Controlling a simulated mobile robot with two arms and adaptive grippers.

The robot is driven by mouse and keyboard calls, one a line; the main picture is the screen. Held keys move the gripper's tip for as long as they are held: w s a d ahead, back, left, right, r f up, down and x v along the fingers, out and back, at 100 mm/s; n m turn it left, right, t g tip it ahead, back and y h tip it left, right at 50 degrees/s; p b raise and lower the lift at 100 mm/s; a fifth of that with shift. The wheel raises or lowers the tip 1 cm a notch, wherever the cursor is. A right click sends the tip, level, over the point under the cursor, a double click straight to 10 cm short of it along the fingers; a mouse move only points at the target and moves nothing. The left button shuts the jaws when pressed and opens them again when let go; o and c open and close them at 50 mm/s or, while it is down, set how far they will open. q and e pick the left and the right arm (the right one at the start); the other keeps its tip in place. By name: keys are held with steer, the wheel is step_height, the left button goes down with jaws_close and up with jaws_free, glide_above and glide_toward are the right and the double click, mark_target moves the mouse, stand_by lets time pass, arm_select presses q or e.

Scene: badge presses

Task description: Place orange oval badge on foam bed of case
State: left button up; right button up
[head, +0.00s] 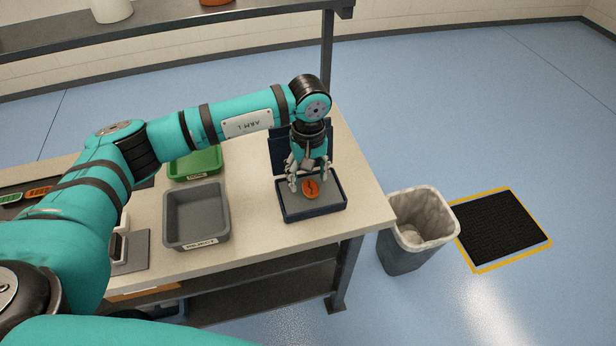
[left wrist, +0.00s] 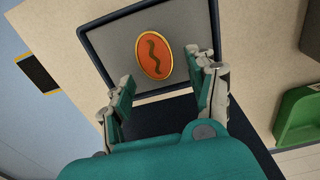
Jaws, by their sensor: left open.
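The orange oval badge (head: 310,188) with a dark squiggle lies on the grey foam bed (head: 328,200) of the open dark blue case (head: 318,213). In the left wrist view the badge (left wrist: 154,54) looks flat on the foam (left wrist: 108,42), inside the case rim. My left gripper (head: 307,180) is over the case, its fingers apart on either side of the badge. In the left wrist view the open fingers (left wrist: 165,78) do not appear to touch the badge. The raised case lid stands behind the gripper and is partly hidden. My right gripper is not in view.
A grey bin (head: 196,238) and a green bin (head: 195,176) stand left of the case. An orange badge (head: 38,192) and a green one (head: 10,199) lie at the far left. A lined waste bin (head: 402,255) stands beyond the table's right edge.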

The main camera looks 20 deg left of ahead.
mark_target(308, 182)
arm_select(q)
step_height(308, 182, up, 11)
steer(key=b, duration=0.2)
steer(key=shift+b, duration=0.3)
steer(key=shift+f, duration=0.1)
stand_by(0.6)
steer(key=shift+c, duration=0.4)
